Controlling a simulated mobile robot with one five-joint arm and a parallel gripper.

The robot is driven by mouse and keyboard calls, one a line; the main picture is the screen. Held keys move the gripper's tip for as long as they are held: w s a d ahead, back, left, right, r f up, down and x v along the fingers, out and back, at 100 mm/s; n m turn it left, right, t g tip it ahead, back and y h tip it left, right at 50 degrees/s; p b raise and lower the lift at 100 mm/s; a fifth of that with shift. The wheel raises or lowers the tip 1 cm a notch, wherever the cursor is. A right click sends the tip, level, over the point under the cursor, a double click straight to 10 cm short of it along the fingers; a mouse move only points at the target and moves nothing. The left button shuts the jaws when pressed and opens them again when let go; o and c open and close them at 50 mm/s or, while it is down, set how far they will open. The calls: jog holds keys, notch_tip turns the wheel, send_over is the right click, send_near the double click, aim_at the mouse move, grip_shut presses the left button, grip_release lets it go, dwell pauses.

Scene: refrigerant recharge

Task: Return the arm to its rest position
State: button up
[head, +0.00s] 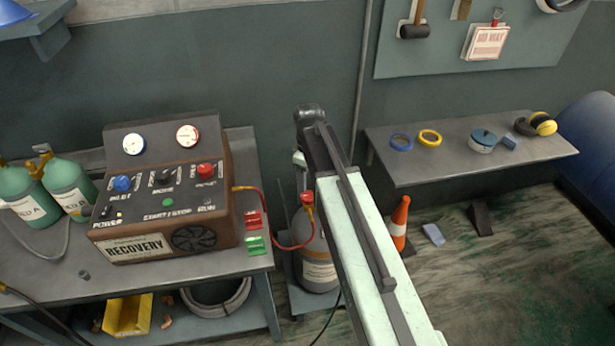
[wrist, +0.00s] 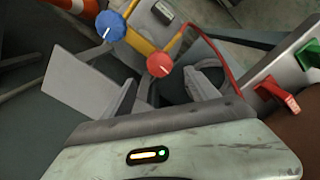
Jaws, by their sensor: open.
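My arm reaches from the bottom of the head view up past the middle, between the recovery bench and the wall shelf. My gripper is mostly hidden behind the arm's dark end there. In the wrist view my gripper (wrist: 155,88) shows with its fingers apart and nothing visible between them. A blue valve knob (wrist: 110,26) and a red valve knob (wrist: 159,65) lie beyond the fingers. In the head view a red valve knob (head: 307,198) tops the grey cylinder (head: 318,245), left of my arm.
A red hose (head: 270,241) runs to the cylinder. An orange cone (head: 400,223) and a wall shelf (head: 405,172) are to the right.

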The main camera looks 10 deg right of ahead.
jog(key=s+m, duration=1)
jog(key=s, duration=0.3)
jog(key=shift+s+d, duration=0.3)
jog(key=shift+s, duration=0.05)
